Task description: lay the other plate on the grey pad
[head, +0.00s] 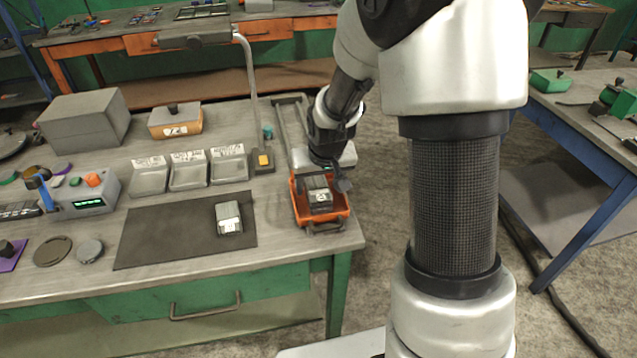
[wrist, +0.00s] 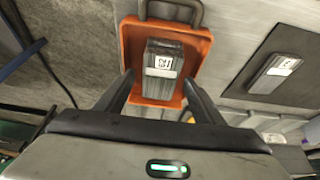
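A grey plate with a white label (head: 228,217) lies on the dark grey pad (head: 165,232) near its right end; this plate also shows at the right of the wrist view (wrist: 274,73). Another grey labelled plate (wrist: 162,75) lies in the orange tray (wrist: 204,44); in the head view the tray (head: 342,212) stands at the bench's right end. My gripper (wrist: 158,80) is over this tray, with its fingers spread to either side of the plate's near end. Whether they touch it is hard to tell.
Three labelled grey bins (head: 189,171) stand behind the pad. A lamp post (head: 250,75) rises beside the tray, near a rail. A control box with a green display (head: 88,200) and round discs are at the left. The left part of the pad is bare.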

